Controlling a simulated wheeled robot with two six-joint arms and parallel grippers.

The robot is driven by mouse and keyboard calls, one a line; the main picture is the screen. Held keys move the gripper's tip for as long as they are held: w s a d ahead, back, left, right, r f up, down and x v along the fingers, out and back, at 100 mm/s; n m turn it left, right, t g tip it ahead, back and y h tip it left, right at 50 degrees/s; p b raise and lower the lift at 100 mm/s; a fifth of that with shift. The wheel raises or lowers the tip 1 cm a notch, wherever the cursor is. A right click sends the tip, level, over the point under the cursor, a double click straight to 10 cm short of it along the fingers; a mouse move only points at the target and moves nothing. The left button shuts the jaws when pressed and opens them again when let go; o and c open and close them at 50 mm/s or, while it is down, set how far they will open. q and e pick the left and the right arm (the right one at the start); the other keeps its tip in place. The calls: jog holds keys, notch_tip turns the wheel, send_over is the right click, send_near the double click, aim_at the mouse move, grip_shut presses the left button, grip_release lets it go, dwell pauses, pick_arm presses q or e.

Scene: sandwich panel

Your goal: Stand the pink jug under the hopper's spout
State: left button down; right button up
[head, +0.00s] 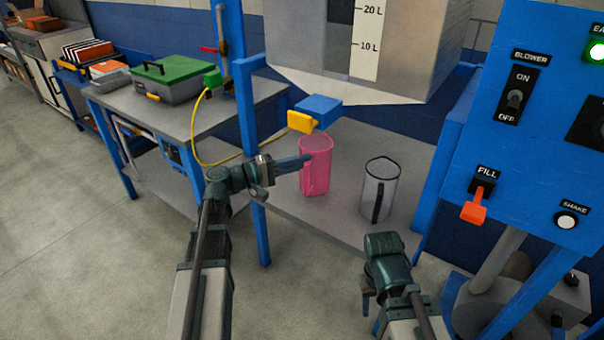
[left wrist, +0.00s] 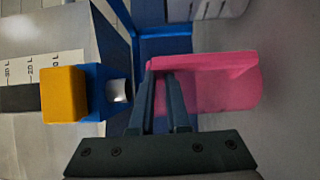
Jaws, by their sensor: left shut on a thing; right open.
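The pink jug (head: 317,180) is upright below the hopper's spout (head: 318,110), a blue block with a yellow handle. Its base is at or just above the grey shelf; I cannot tell if it touches. My left gripper (head: 304,160) is shut on the jug near its rim. In the left wrist view the fingers (left wrist: 166,100) overlap the pink jug (left wrist: 225,85), and the spout's pale outlet (left wrist: 119,90) faces the jug's rim end across a gap. Whether they line up in depth is unclear. My right gripper (head: 368,292) is low at the front, away from the jug, and open.
A clear grey jug (head: 388,188) with a black handle stands right of the pink one on the shelf (head: 345,215). The hopper (head: 400,75) hangs above. A blue control panel (head: 540,150) is at the right. A blue post (head: 258,225) stands left. A bench (head: 185,115) holds a green-lidded box.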

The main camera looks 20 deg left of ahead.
aim_at(316, 168)
pick_arm(q)
jog(key=shift+f+b, duration=1.85)
jog(key=shift+f, duration=0.05)
jog(key=shift+r, duration=0.15)
jog(key=c, duration=1.3)
grip_release()
jog(key=shift+f, duration=0.2)
jog(key=shift+c, duration=0.2)
jog(key=o, duration=0.4)
jog(key=shift+o, duration=0.2)
jog(key=shift+r, duration=0.2)
jog(key=v, duration=1.2)
